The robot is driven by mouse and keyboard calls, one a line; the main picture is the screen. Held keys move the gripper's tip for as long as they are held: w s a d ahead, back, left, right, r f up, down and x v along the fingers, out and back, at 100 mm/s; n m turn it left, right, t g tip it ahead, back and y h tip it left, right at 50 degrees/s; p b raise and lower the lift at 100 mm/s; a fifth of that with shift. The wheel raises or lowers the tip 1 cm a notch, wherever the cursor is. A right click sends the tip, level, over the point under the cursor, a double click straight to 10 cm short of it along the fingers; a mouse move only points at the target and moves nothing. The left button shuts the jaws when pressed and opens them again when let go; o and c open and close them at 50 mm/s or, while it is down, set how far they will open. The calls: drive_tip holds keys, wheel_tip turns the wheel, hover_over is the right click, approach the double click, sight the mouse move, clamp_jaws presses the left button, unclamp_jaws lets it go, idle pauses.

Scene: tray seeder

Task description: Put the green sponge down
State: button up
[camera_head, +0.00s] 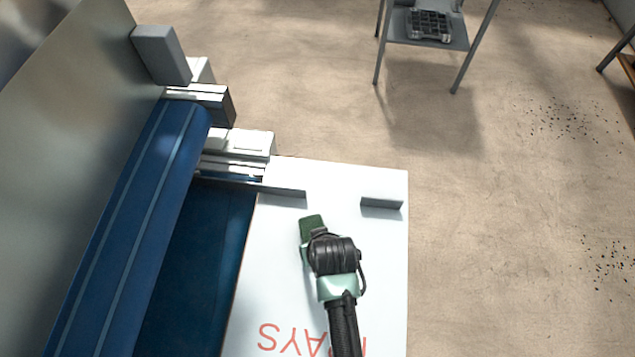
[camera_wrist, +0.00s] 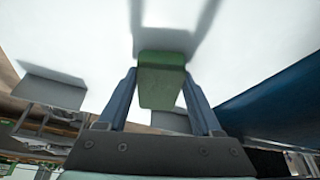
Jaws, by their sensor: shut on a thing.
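The green sponge (camera_head: 312,224) is a small dark green block in the head view, at the end of my gripper (camera_head: 318,236). In the wrist view the sponge (camera_wrist: 162,82) sits between the two fingers of my gripper (camera_wrist: 162,90), which is shut on it. A white board (camera_head: 280,290) with red lettering lies below and around the gripper. A shadow of the sponge and fingers falls on the white surface in the wrist view. I cannot tell whether the sponge touches the board.
Two low grey blocks stand on the board's far part, one at right (camera_head: 382,203) and one at left (camera_head: 285,191). A blue conveyor belt (camera_head: 150,200) runs along the left. A grey stand (camera_head: 440,35) with a black tray (camera_head: 430,25) is across the floor.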

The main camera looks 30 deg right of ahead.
drive_tip(key=shift+f, duration=0.2)
drive_tip(key=o, duration=1.3)
drive_tip(key=p+v, duration=0.1)
drive_tip(key=v, duration=1.1)
drive_tip(key=shift+r, duration=0.1)
